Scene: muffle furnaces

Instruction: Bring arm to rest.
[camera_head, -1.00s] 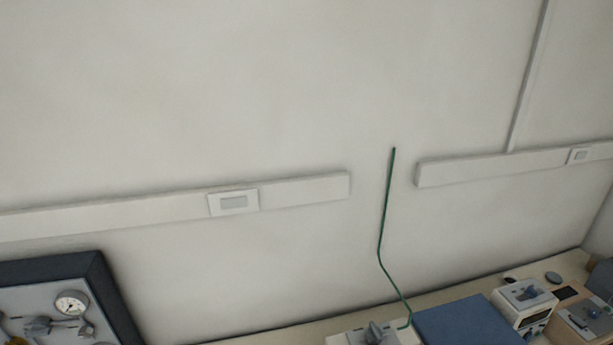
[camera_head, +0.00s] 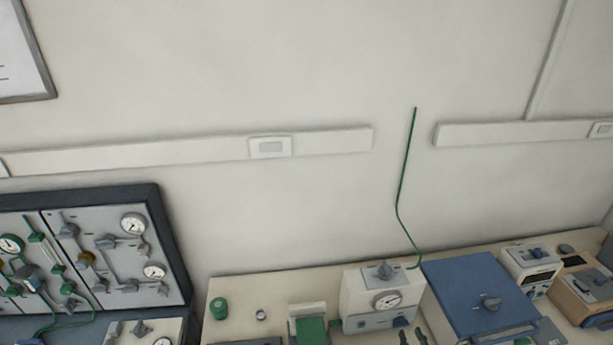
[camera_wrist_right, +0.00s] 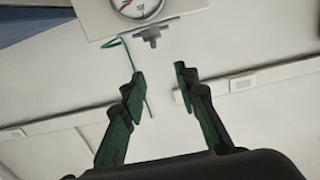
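My right gripper (camera_head: 412,337) shows only as two dark green fingertips at the bottom edge of the head view, in front of the white gauge unit (camera_head: 383,299). In the right wrist view, my right gripper (camera_wrist_right: 160,77) has its two fingers apart with nothing between them. Beyond the fingertips, that view shows the gauge unit (camera_wrist_right: 100,22) upside down, with its dial and grey knob. The rest of my right arm is hidden below the head view. My left gripper is not in view.
A blue box with a knob (camera_head: 482,293) stands right of the gauge unit. A gauge panel (camera_head: 118,250) is at the left. A green tape roll (camera_head: 219,308) lies on the bench (camera_head: 240,292). A thin green line (camera_head: 403,185) rises along the bare wall.

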